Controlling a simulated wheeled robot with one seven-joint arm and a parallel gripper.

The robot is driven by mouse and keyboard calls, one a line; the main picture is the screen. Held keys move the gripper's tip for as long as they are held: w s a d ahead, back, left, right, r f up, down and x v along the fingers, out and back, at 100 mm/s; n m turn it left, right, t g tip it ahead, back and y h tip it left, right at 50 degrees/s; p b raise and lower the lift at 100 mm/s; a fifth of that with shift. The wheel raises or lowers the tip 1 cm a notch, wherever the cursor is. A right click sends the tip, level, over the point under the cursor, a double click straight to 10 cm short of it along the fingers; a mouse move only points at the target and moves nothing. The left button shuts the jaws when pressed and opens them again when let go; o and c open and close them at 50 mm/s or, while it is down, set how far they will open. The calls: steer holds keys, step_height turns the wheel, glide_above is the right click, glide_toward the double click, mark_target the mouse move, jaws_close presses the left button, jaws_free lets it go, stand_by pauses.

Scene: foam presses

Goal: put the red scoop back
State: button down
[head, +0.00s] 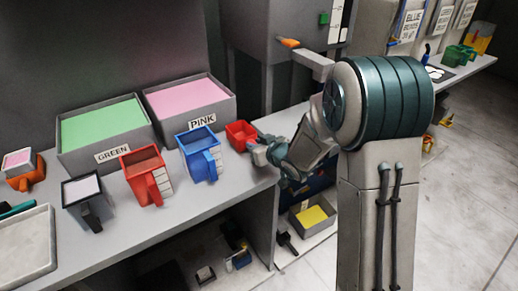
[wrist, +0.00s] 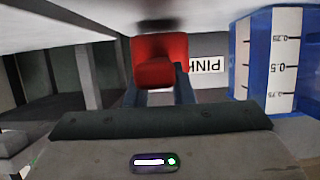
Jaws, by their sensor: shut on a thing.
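The red scoop (head: 240,134) is at the right end of the bench, just right of the blue jug and near the pink bin's front right corner. My gripper (head: 259,153) comes in from the right and is shut on it. In the wrist view the red scoop (wrist: 160,52) sits between the two dark fingers of my gripper (wrist: 159,92). I cannot tell whether the scoop touches the bench top or hangs just above it.
The blue jug (head: 200,157) stands close left of the scoop, then a red jug (head: 147,176). Behind are the bins labelled PINK (head: 200,125) and GREEN (head: 70,165). A small orange-handled container (head: 22,172) and a grey tray (head: 25,245) are at the far left.

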steer(key=shift+f, duration=0.65)
steer(key=shift+f, duration=0.1)
steer(key=c, duration=1.3)
jaws_free()
steer(key=shift+o, duration=0.2)
